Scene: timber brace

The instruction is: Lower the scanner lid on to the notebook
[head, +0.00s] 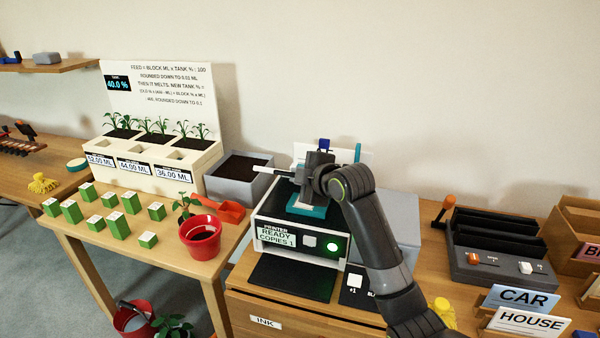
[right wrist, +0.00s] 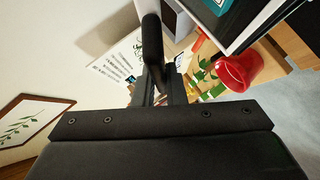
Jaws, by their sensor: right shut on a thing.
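The scanner (head: 268,241) is the light-cased printer in the middle of the head view, with a dark front panel reading READY, COPIES 1. The teal notebook (head: 309,212) lies on its top with a pale sheet or label on it; part of it also shows at the top of the right wrist view (right wrist: 217,4). The lid (head: 301,150) appears as a pale raised panel behind my gripper, mostly hidden. My right gripper (head: 296,174) is over the scanner, shut on a bar that seems to be the lid's handle (right wrist: 152,45). My left gripper is out of view.
A black mat (head: 292,278) lies before the scanner.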

